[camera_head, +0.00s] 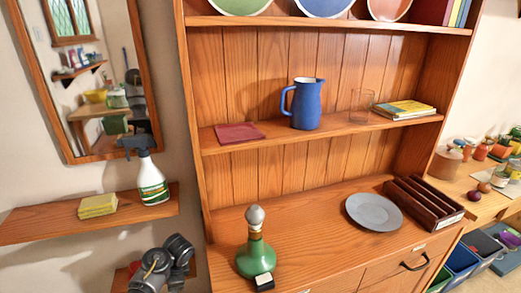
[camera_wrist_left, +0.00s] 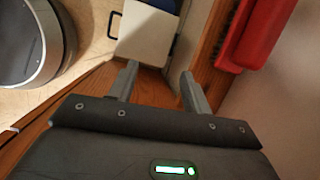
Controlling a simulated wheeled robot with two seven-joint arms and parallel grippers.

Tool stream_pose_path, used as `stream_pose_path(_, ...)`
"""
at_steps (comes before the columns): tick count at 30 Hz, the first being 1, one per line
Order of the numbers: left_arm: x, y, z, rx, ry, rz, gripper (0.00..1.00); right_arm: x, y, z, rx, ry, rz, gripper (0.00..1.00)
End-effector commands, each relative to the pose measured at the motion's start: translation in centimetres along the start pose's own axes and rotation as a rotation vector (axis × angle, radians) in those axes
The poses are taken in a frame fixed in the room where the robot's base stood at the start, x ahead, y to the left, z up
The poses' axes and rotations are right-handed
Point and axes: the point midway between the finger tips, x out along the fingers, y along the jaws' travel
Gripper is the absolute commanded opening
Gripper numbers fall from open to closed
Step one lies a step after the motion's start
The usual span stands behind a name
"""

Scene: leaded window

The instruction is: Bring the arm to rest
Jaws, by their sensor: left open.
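My left gripper (camera_wrist_left: 160,84) shows in the left wrist view with its two grey fingers apart and nothing between them. Beyond the fingertips are a pale square object (camera_wrist_left: 148,32) and a wooden edge. I cannot tell whether the fingers touch either. In the head view, dark jointed links of my left arm (camera_head: 163,265) show at the lower left, in front of a low wooden shelf. The gripper itself cannot be made out there. My right arm and gripper are in neither view.
A wooden dresser (camera_head: 300,182) holds a blue jug (camera_head: 306,104), a grey plate (camera_head: 374,212) and a green bottle (camera_head: 256,255). A spray bottle (camera_head: 152,180) and yellow sponges (camera_head: 98,206) are on the left shelf. The wrist view shows a red object (camera_wrist_left: 262,32) and a round grey one (camera_wrist_left: 28,42).

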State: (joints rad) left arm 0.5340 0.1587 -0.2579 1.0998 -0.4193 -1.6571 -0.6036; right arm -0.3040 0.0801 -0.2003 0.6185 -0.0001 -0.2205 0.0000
Motion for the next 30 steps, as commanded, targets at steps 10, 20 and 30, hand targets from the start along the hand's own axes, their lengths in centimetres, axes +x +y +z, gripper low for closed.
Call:
stream_pose_path(10,2.3,-2.3,-4.2,-0.258,0.253,-0.105,0.49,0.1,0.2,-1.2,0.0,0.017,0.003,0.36)
stream_pose_path(20,16.7,8.2,-6.1,-0.722,0.539,-0.081,0.49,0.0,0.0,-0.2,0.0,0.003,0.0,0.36)
stream_pose_path(30,29.4,31.4,0.9,-0.963,0.494,0.014,0.49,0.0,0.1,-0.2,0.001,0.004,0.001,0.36)
